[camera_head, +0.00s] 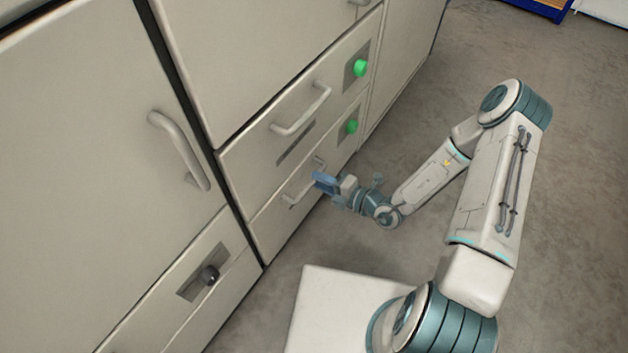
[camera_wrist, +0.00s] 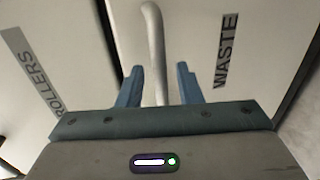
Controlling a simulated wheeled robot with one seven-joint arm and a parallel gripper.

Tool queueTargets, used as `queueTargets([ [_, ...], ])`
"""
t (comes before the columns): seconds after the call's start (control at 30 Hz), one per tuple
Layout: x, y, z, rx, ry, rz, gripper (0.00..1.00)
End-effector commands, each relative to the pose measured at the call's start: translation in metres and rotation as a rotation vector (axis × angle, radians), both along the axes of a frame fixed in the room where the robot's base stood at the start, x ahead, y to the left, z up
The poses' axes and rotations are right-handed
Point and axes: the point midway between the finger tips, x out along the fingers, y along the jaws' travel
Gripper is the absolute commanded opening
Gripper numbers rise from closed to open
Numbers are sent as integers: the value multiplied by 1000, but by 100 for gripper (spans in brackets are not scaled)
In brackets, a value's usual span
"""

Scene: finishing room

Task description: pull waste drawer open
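The waste drawer (camera_wrist: 200,20) bears the label WASTE in the wrist view. In the head view it is the lower drawer (camera_head: 268,226), and its front looks flush with the cabinet. Its pale bar handle (camera_wrist: 157,50) runs between the blue fingers of my gripper (camera_wrist: 160,85). It also shows beside my gripper (camera_head: 318,178) in the head view (camera_head: 293,196). My gripper is open, with gaps between the fingers and the bar. Whether a finger touches the bar I cannot tell.
The drawer labelled ROLLERS (camera_wrist: 40,75) sits directly above, with its own handle (camera_head: 303,112). Green knobs (camera_head: 351,126) mark both drawers' right ends. A tall door with a handle (camera_head: 180,150) stands left. The grey floor (camera_head: 400,130) in front of the drawers is clear beyond my base.

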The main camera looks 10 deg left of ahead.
Motion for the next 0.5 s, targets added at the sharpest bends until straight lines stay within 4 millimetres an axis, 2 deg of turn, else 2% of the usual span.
queueTargets([
  [0.1,6,15,-5,0,-1,2,32],
  [0.2,9,21,-6,0,-1,0,32],
  [0.5,10,25,-5,0,0,0,32],
])
